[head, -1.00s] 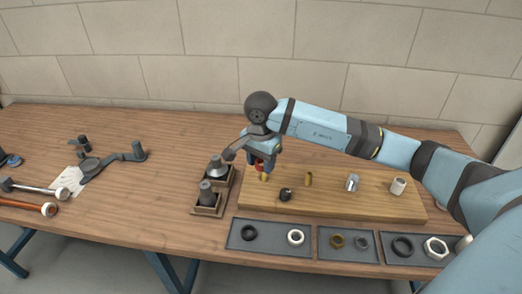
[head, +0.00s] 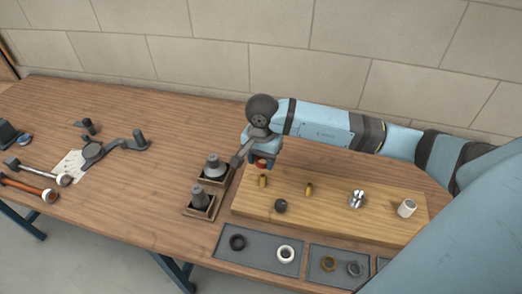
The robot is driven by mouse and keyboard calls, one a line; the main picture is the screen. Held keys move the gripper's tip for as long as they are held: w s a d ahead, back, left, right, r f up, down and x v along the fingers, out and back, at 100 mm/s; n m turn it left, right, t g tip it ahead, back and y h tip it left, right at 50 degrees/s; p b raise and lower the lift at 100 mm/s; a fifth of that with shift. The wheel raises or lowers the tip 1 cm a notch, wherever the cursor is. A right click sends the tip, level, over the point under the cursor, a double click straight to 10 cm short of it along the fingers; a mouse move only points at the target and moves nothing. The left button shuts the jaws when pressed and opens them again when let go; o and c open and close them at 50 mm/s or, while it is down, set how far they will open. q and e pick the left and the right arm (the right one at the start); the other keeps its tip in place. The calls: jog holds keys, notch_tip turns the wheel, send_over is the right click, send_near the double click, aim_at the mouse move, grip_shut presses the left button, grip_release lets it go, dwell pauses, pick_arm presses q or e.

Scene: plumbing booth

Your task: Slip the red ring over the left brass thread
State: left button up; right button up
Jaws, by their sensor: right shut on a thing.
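The red ring (head: 262,164) is in my right gripper (head: 262,160), which is shut on it and points down at the back left of the wooden board. Part of the ring is hidden by the fingers. The left brass thread (head: 263,181) stands upright on the board just below the ring in the picture. The ring appears above its top, with a small gap showing; exact alignment is hard to tell. A second brass thread (head: 309,189) stands to its right. My left gripper is not in view.
The board (head: 335,217) also bears a dark fitting (head: 280,206), a chrome fitting (head: 357,199) and a white fitting (head: 407,208). Grey trays (head: 261,258) with loose rings lie in front.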

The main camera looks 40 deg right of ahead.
aim_at(262, 177)
jog(key=shift+d, duration=0.1)
jog(key=shift+w+f, duration=0.1)
jog(key=shift+f, duration=0.15)
jog(key=shift+f, duration=0.35)
jog(key=shift+f+b, duration=0.7)
jog(key=shift+f, duration=0.75)
jog(key=shift+f+b, duration=1.3)
jog(key=shift+f, duration=0.2)
